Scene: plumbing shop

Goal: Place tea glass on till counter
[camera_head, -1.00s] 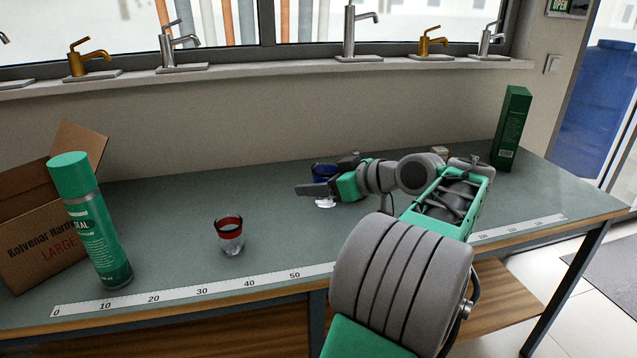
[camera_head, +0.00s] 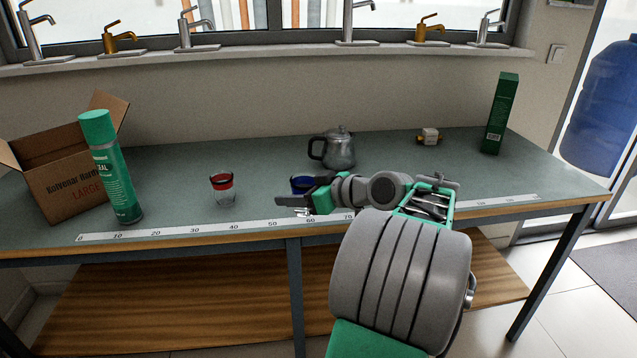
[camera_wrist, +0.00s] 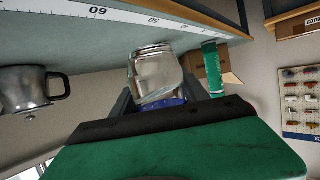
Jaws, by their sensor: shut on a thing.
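A clear tea glass with a blue band (camera_head: 303,184) is held in my gripper (camera_head: 296,205), partly hidden by the fingers. In the wrist view, the glass (camera_wrist: 155,72) sits between the two fingers (camera_wrist: 158,95), its blue band near my palm; that view shows the scene upside down. In the head view it overlaps the front of the grey-green worktop (camera_head: 262,205), by the ruler strip. I cannot tell whether a gap lies beneath it. A second glass with a red band (camera_head: 222,188) stands upright on the worktop to the left. I cannot identify a separate till counter.
A metal teapot (camera_head: 340,150) stands behind my gripper. A green spray can (camera_head: 117,180) and an open cardboard box (camera_head: 68,178) stand at the left. A small pale item (camera_head: 430,136) and a tall green box (camera_head: 500,115) are at the right. A wooden shelf (camera_head: 180,300) lies below.

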